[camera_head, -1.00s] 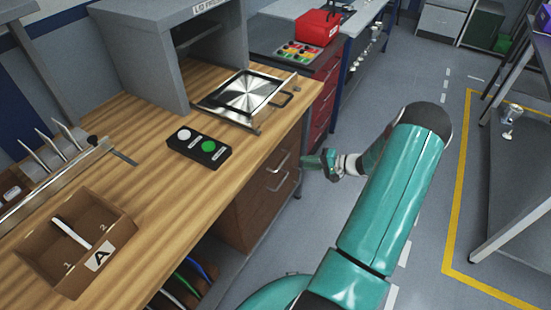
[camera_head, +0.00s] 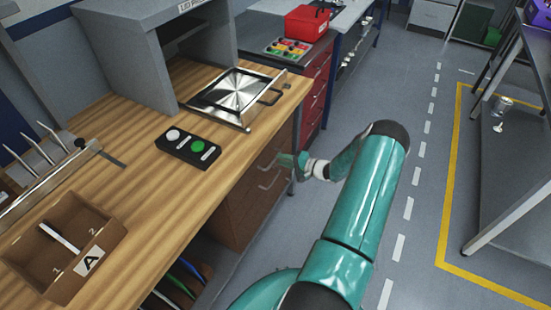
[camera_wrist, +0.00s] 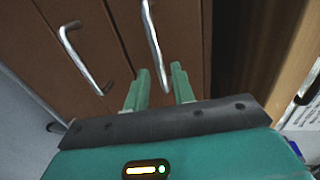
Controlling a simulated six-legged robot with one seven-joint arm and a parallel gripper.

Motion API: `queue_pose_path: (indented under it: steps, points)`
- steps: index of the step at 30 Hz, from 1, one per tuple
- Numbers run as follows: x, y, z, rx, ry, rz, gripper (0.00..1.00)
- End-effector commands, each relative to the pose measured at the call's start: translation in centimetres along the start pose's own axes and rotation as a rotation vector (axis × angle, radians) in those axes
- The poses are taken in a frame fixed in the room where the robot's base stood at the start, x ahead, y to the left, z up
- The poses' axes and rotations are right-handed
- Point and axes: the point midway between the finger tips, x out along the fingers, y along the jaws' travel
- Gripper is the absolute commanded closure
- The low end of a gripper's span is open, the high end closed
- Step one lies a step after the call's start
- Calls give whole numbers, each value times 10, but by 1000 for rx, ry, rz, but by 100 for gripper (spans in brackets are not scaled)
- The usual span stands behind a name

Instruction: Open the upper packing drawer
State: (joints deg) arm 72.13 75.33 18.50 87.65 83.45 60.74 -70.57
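The brown drawer unit (camera_head: 240,208) is under the wooden bench, with two bar handles on its front. In the wrist view the upper drawer (camera_wrist: 184,40) is on the right, nearer the benchtop, and its metal handle (camera_wrist: 153,42) lies ahead of my gripper (camera_wrist: 160,78). The lower drawer's handle (camera_wrist: 80,55) is to the left. Both drawers look shut. My gripper is open, its two green fingers apart. The near end of the upper handle shows between the fingertips; I cannot tell whether they touch it. In the head view my gripper (camera_head: 286,160) is close to the drawer front.
The wooden benchtop (camera_head: 130,150) overhangs the drawers. On it are a black button box (camera_head: 188,148), a brown divided tray marked A (camera_head: 62,275) and a metal plate fixture (camera_head: 238,90). Red drawers (camera_head: 316,90) stand behind. The grey floor (camera_head: 400,190) to the right is free.

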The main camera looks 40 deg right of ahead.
Motion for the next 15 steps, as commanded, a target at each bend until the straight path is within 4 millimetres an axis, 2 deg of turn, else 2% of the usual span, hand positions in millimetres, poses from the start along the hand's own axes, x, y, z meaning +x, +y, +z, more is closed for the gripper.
queue_pose_path:
  steps: [1,6,15]
  points:
    - [11,0,1,1,-3,-1,75]
    - [34,0,0,0,-4,0,75]
    - [40,0,0,1,-2,0,75]
